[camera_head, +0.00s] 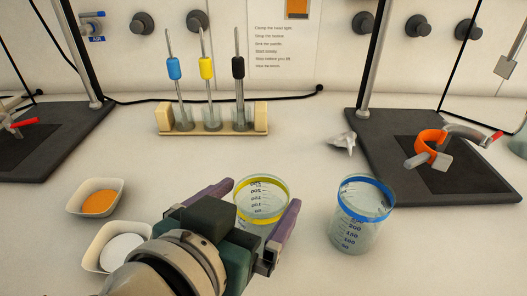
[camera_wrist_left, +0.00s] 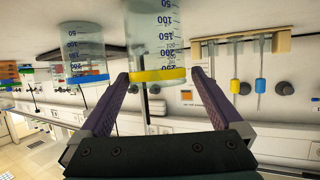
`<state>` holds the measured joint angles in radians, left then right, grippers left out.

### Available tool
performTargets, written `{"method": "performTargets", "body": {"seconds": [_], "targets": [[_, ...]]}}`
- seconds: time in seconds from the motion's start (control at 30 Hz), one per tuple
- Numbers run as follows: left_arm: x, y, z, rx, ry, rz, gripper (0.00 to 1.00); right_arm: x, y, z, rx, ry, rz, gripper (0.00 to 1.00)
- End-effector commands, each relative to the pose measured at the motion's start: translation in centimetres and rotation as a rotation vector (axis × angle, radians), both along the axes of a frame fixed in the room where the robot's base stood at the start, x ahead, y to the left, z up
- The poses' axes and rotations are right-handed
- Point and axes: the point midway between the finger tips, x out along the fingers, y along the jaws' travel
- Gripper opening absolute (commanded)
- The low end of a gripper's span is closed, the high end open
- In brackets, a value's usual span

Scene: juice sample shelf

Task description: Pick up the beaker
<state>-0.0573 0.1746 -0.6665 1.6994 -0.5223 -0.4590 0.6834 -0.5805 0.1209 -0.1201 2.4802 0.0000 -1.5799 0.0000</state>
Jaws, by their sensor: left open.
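A clear beaker with a yellow band at its rim (camera_head: 262,206) stands upright on the bench in the head view. A second clear beaker with a blue band (camera_head: 361,222) stands to its right. My left gripper (camera_head: 259,196) is open, its purple fingers on either side of the yellow-banded beaker in the head view and its body hiding the near lower part. In the left wrist view, which is upside down, the yellow-banded beaker (camera_wrist_left: 158,50) shows between the open fingertips (camera_wrist_left: 160,74). The blue-banded beaker (camera_wrist_left: 88,50) is left of it there. I cannot tell whether the fingers touch the glass.
A wooden rack (camera_head: 262,117) with blue, yellow and black droppers stands at the back. Two dishes, one with orange powder (camera_head: 97,202) and one with white powder (camera_head: 122,252), lie left. A dark stand base (camera_head: 480,185) with an orange ring clamp (camera_head: 427,147) is at right.

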Motion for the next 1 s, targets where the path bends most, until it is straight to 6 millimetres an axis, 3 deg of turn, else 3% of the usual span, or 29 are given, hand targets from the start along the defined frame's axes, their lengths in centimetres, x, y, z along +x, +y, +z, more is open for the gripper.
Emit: {"method": "performTargets", "body": {"seconds": [0.37,0.67,1.0], "targets": [[3.7,-1.8,-2.2,0.001,-0.001,0.001,1.0,0.0,0.0,-1.1,0.0,-0.001,0.0,1.0],[4.1,-2.0,-2.3,0.0,0.001,0.0,1.0,0.0,0.0,-1.1,0.0,-0.001,0.0,1.0],[4.1,-2.0,-2.3,0.001,0.001,0.001,0.63,0.0,0.0,-1.1,0.001,-0.001,-0.001,1.0]]}}
